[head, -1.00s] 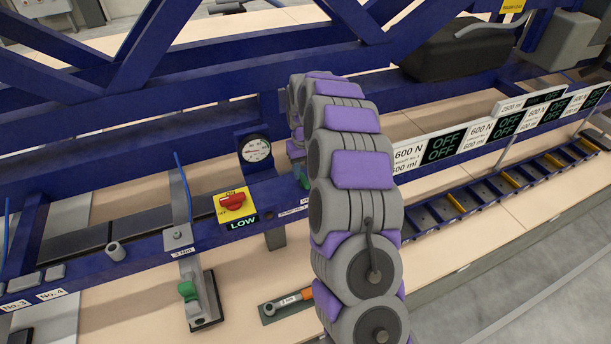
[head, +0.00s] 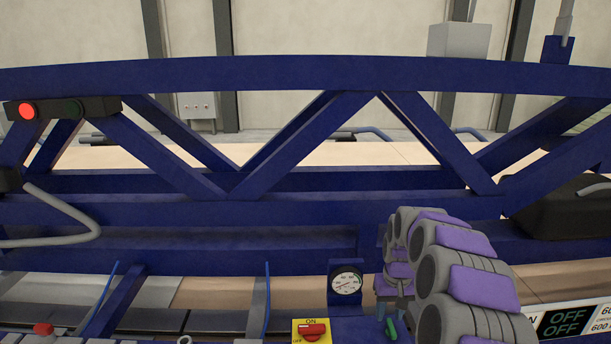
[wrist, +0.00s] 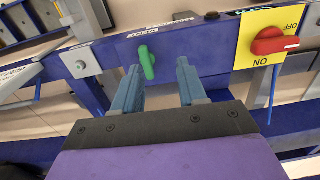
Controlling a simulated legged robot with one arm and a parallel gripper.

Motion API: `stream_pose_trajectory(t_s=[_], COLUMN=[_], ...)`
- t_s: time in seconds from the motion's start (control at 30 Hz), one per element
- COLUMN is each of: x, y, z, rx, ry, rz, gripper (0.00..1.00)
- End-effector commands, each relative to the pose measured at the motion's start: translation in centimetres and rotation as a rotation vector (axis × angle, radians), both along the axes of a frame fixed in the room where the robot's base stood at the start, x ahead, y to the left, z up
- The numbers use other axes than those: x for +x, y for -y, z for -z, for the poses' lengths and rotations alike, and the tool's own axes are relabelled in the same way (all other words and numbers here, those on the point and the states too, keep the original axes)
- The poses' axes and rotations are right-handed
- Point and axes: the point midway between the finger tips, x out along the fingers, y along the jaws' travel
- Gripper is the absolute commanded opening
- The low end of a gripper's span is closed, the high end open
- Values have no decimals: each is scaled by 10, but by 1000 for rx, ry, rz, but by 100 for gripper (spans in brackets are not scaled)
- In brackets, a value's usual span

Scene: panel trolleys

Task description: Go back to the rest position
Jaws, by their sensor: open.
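My gripper (wrist: 158,88) is open in the wrist view, its two blue-grey fingers apart with nothing held between them. A green handle (wrist: 147,62) on the blue rail shows beyond and between the fingertips; I cannot tell the exact distance to it. In the head view my gripper (head: 393,306) is small and partly hidden by my grey and purple arm, near the green handle (head: 391,328). A round pressure gauge (head: 346,283) stands just left of my gripper.
A blue truss frame (head: 290,210) spans behind. A black box (head: 565,213) and OFF displays (head: 569,316) are at right.

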Motion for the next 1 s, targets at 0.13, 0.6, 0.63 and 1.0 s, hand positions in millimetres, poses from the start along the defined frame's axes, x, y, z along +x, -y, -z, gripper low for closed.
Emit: stream_pose_trajectory(t_s=[0.13, 0.6, 0.63, 1.0], x=[-40, -189, -200, -330], y=[-28, -81, -83, -96], z=[-26, -70, -71, -64], rx=[17, 19, 18, -9], ry=[-11, -64, -70, -118], rz=[-33, -84, -85, -62], gripper=[42, 42, 42, 42])
